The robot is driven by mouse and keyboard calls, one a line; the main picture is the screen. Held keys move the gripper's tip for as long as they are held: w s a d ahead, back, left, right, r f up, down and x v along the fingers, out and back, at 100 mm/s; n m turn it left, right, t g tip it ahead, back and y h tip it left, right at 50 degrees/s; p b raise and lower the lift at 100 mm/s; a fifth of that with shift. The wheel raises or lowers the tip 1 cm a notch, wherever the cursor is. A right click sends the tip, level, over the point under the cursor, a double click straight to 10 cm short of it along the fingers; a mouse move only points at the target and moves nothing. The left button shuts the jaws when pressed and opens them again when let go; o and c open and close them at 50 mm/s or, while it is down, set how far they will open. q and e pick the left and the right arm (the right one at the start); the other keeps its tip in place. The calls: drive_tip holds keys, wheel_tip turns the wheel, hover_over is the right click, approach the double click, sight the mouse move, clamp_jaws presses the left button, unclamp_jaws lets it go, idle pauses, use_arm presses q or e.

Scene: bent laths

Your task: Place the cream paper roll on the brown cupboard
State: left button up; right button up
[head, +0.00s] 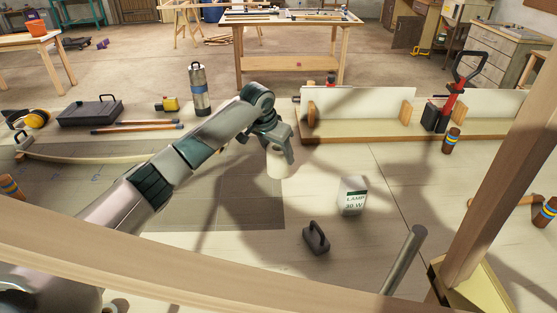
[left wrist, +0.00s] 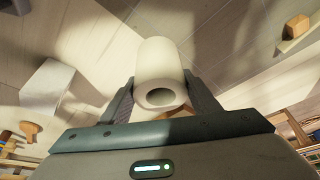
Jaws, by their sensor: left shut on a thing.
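The cream paper roll (head: 277,165) is upright in the middle of the head view, below my left gripper (head: 279,152). In the left wrist view the roll (left wrist: 158,62) sits between the two fingers of the left gripper (left wrist: 162,100), with its hollow end facing the camera. The left gripper is shut on it. I cannot tell whether its lower end touches the surface below. A brown cupboard (head: 408,30) stands far off at the upper right, partly cut by the top edge; I cannot tell for certain that it is the one named. My right gripper is out of view.
A lamp box (head: 352,196) and a dark handled block (head: 316,239) stand right of the roll. A low wooden tray with white panels (head: 360,103) lies behind. A grey flask (head: 199,90) stands at left. A workbench (head: 290,20) is farther back, with open floor around it.

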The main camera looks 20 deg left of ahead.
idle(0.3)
use_arm(q)
wheel_tip(320, 180, down, 3)
drive_tip(key=shift+f+p, duration=0.2)
drive_tip(key=shift+p, duration=0.65)
drive_tip(key=shift+f, duration=0.3)
drive_tip(key=o, duration=1.1)
drive_tip(key=shift+f, duration=0.15)
